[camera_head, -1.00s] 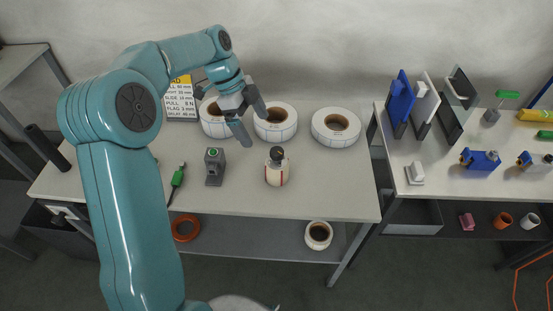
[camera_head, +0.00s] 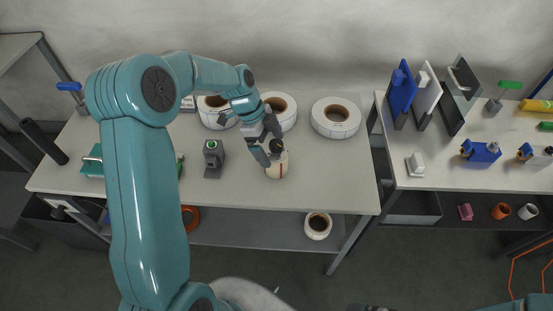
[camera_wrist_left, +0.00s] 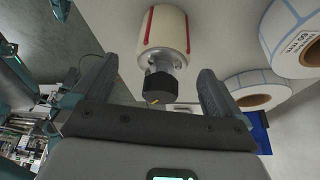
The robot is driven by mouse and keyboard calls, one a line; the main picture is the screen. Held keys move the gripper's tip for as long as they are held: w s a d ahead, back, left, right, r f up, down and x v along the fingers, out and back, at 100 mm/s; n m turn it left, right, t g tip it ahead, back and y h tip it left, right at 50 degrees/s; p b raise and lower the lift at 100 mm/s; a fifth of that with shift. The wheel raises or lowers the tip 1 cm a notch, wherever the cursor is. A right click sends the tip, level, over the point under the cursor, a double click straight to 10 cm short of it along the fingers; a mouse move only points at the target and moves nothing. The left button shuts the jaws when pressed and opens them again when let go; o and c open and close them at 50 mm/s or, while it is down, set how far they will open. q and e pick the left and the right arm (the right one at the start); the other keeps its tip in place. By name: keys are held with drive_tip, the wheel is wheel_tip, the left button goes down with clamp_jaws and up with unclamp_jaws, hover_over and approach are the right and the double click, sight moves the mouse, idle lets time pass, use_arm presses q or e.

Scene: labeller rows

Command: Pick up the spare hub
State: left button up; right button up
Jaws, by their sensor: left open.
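The spare hub, which I take to be the cream cylinder with red stripes, a metal neck and a black cap (camera_head: 277,168), stands on the middle table near its front edge. In the left wrist view the hub (camera_wrist_left: 166,32) lies ahead, its black cap towards me, between the lines of the two fingers. My left gripper (camera_head: 274,148) is open and empty, at the hub's top end, and covers part of it in the head view. In the left wrist view its jaws (camera_wrist_left: 158,75) are spread wide around the cap's sides, with gaps. My right gripper is not in view.
White label rolls (camera_head: 336,117) stand behind on the middle table (camera_head: 330,180). A grey device with a green button (camera_head: 213,158) stands left of the hub. The lower shelf holds another roll (camera_head: 318,225) and an orange ring (camera_head: 190,218). A right table (camera_head: 440,180) carries upright panels and blue parts.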

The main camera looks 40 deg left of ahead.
use_arm(q)
drive_tip(key=p+x, duration=0.1)
drive_tip(key=x, duration=0.3)
drive_tip(key=shift+w+d+f, duration=0.1)
drive_tip(key=shift+w+f, duration=0.05)
drive_tip(key=shift+f, duration=0.05)
drive_tip(key=c, duration=1.3)
drive_tip(key=shift+o, duration=0.2)
